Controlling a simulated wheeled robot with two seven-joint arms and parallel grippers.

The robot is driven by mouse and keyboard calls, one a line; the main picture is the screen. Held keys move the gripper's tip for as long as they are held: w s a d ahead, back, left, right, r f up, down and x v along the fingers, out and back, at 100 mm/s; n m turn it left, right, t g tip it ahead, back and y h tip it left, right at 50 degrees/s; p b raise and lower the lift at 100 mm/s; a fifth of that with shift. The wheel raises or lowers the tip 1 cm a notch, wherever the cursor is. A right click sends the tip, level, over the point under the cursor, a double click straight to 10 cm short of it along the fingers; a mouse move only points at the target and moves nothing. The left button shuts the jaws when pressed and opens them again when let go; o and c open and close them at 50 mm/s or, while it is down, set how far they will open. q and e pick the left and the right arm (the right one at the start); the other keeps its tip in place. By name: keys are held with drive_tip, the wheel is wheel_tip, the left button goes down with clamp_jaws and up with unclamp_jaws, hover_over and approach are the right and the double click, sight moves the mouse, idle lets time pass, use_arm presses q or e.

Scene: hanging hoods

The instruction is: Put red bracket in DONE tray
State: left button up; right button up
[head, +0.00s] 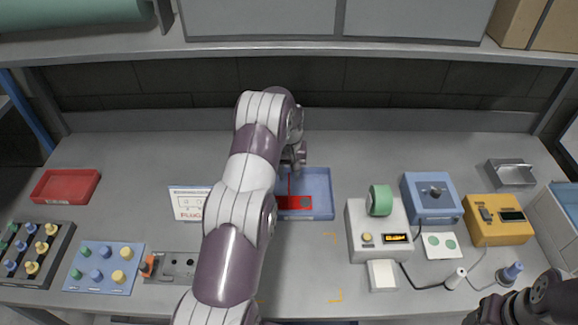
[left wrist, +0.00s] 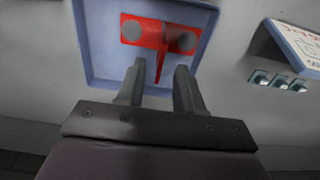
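The red bracket (head: 295,203) lies in a shallow blue tray (head: 325,181) at the middle of the bench. In the left wrist view the bracket (left wrist: 132,29) shows two grey round spots and a thin upright fin, inside the tray's rim (left wrist: 84,45). My left gripper (head: 296,160) is at the tray's far edge. In the left wrist view its fingers (left wrist: 160,72) are apart, with the fin's near end between the tips; I cannot tell whether they touch it. I can read no DONE label. Only part of my right arm shows at the bottom right; its fingers do not.
A white sign (head: 186,203) stands left of the blue tray. A red tray (head: 65,186) sits at the far left, with knob panels (head: 105,268) in front. A grey device with green tape (head: 380,200), a blue box (head: 431,198) and a yellow meter (head: 497,220) stand right. A shelf overhangs the back.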

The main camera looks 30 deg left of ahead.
use_arm(q)
drive_tip(key=s+d+r+m+b, duration=0.1)
drive_tip(key=s+d+r, duration=0.2)
drive_tip(key=d+r, duration=0.15)
drive_tip(key=s+d+r+m, duration=0.1)
drive_tip(key=s+d+r, duration=0.15)
drive_tip(key=r, duration=0.35)
drive_tip(key=s+d+m+b, duration=0.1)
drive_tip(key=s+d+m, duration=0.1)
drive_tip(key=s+d, duration=0.3)
drive_tip(key=s+d+m+t+b, duration=0.1)
drive_tip(key=s+d, duration=0.5)
drive_tip(key=s, duration=0.8)
drive_tip(key=shift+s+d+f+m+b, duration=0.2)
drive_tip(key=shift+s+d+m+b, duration=0.15)
drive_tip(key=shift+m, duration=0.45)
use_arm(e)
wheel_tip(320, 180, down, 4)
drive_tip(key=shift+s+f, duration=0.1)
drive_tip(key=shift+f, duration=0.1)
use_arm(q)
drive_tip(key=shift+w, duration=0.1)
